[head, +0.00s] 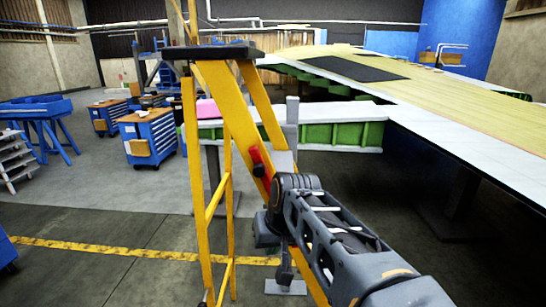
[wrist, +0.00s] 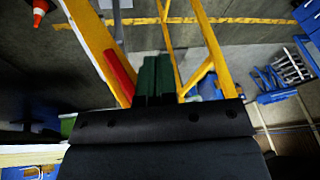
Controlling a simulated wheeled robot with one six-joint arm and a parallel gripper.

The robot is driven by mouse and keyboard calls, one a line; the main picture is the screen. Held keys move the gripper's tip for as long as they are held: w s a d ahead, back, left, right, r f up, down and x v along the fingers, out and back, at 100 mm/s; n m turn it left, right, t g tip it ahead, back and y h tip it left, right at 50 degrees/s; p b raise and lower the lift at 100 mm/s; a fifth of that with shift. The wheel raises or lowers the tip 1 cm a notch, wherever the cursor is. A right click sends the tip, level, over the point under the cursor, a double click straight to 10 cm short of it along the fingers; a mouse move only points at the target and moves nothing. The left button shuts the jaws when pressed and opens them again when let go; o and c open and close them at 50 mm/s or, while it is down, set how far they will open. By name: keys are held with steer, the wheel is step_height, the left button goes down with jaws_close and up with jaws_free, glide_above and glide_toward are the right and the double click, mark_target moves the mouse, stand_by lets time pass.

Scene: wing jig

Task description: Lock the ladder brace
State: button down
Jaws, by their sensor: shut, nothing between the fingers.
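The yellow stepladder (head: 215,90) stands upright with a dark top step, its legs spread apart. A red lever (head: 266,180) lies along one slanted yellow rail, with a dark round spot beside it. I take this lever to be the brace lock. In the wrist view the red lever (wrist: 119,72) lies along the rail, just left of my gripper (wrist: 153,60). The dark green fingers are shut together with nothing between them. I cannot tell whether they touch the lever. In the head view my wrist covers the fingers and the rail below the lever.
A large wing panel (head: 450,105) on a white and green jig (head: 335,135) fills the right side behind the ladder. Blue tool cabinets (head: 150,135) and a blue table (head: 40,108) stand at left. An orange cone (wrist: 40,10) shows in the wrist view. Floor left of the ladder is clear.

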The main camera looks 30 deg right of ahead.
steer(key=w+d+r+m+t+p, duration=0.1)
steer(key=d+r, duration=0.4)
steer(key=r, duration=0.6)
steer(key=w+d+r+m+t+y+p, duration=0.1)
steer(key=w+d+r+p, duration=0.1)
steer(key=d+r, duration=0.4)
step_height(320, 180, up, 6)
steer(key=shift+f+y+p, duration=0.15)
steer(key=shift+y+p, duration=0.15)
steer(key=shift+p, duration=0.25)
steer(key=shift+w, duration=0.1)
steer(key=w+a+f+p, duration=0.2)
steer(key=w+a+f, duration=0.3)
steer(key=w+f, duration=0.2)
steer(key=shift+a+f, duration=0.2)
steer(key=shift+f, duration=0.8)
steer(key=shift+a, duration=0.15)
